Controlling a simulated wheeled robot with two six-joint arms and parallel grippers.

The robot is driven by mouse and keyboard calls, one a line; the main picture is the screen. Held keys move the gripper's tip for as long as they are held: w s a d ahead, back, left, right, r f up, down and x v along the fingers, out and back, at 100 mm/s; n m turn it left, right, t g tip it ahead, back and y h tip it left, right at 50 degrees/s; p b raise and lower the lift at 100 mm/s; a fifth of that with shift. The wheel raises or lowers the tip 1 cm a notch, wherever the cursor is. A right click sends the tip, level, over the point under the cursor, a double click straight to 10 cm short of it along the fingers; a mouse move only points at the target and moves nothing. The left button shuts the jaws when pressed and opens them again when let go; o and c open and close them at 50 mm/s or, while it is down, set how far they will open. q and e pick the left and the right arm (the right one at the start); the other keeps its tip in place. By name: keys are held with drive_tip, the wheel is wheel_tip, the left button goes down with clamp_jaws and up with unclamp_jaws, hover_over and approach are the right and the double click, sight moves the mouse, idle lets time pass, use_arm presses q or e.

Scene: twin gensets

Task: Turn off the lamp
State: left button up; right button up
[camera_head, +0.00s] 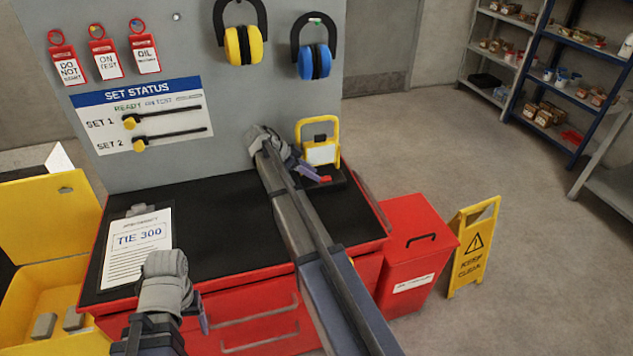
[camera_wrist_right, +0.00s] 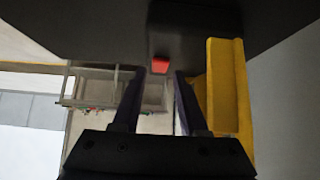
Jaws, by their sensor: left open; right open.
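The lamp (camera_head: 320,152) is a yellow-framed work lamp with a pale panel, standing on a black base at the right end of the bench. A small red switch (camera_head: 325,180) sits at the front of its base. My right gripper (camera_head: 308,172) is open beside the lamp, its fingers close to the switch. In the right wrist view the red switch (camera_wrist_right: 159,65) lies between and just beyond the fingertips, and the yellow lamp frame (camera_wrist_right: 225,85) is right of them. Contact cannot be told. My left gripper (camera_head: 203,314), mostly hidden by its wrist, is open and empty over the bench's front left.
A clipboard (camera_head: 138,240) lies on the black bench top (camera_head: 225,220). A grey panel behind carries tags, sliders and yellow (camera_head: 243,45) and blue (camera_head: 313,62) ear defenders. A red bin (camera_head: 410,235) and yellow floor sign (camera_head: 474,240) stand at the right. A yellow box is at left.

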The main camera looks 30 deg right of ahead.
sight(324, 179)
drive_tip(key=b+x, duration=0.1)
drive_tip(key=x, duration=0.1)
drive_tip(key=shift+d+f, duration=0.15)
drive_tip(key=shift+f, duration=0.1)
drive_tip(key=shift+r, duration=0.1)
clamp_jaws()
